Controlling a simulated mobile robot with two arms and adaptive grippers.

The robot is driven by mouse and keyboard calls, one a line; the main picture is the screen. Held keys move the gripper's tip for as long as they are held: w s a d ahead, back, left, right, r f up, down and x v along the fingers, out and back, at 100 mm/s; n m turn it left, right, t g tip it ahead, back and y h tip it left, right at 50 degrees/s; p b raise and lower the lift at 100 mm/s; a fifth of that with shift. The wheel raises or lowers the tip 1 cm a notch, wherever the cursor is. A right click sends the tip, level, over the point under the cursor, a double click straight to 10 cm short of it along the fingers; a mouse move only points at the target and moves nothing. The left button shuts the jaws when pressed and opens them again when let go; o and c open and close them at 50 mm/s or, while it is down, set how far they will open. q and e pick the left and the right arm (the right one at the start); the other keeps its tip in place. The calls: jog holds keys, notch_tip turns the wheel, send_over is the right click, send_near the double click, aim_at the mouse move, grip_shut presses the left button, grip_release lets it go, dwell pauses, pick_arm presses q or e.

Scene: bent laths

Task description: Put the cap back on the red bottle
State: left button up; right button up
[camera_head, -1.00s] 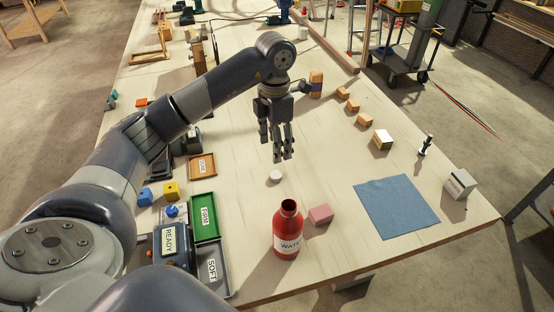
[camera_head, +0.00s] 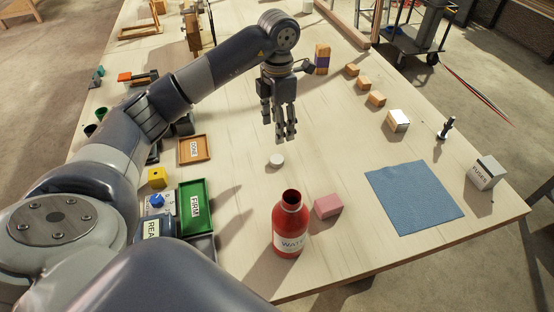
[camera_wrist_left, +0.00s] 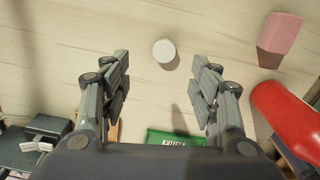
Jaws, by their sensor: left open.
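The red bottle (camera_head: 290,228) stands upright and uncapped near the table's front edge, with a white label facing forward. It also shows at the right of the left wrist view (camera_wrist_left: 288,122). The white round cap (camera_head: 276,161) lies on the table behind the bottle. In the left wrist view the cap (camera_wrist_left: 164,50) lies beyond the fingertips, roughly midway between them. My left gripper (camera_head: 285,136) points down above the table, just behind the cap in the head view, open and empty. My right gripper is not in view.
A pink block (camera_head: 328,206) is beside the bottle on the right. A blue cloth (camera_head: 414,198) lies farther right, near a FUSES box (camera_head: 485,173). A green tray (camera_head: 197,207) and an orange tray (camera_head: 194,150) are at left. The table around the cap is clear.

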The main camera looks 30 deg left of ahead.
pick_arm(q)
jog(key=p, duration=0.1)
send_over(277, 159)
jog(key=f, duration=0.3)
jog(key=w+f, duration=0.1)
jog(key=f, duration=0.1)
jog(key=shift+a, duration=0.2)
jog(key=shift+f, duration=0.3)
jog(key=shift+s+f+p, duration=0.2)
jog(key=shift+f+p, duration=0.1)
jog(key=shift+p, duration=0.05)
jog(key=f, duration=0.1)
jog(key=f+p, duration=0.2)
jog(key=f, duration=0.1)
jog(key=shift+s+d+f, duration=0.1)
jog(key=shift+s+d, duration=0.05)
jog(key=shift+s, duration=0.2)
jog(key=shift+f, duration=0.25)
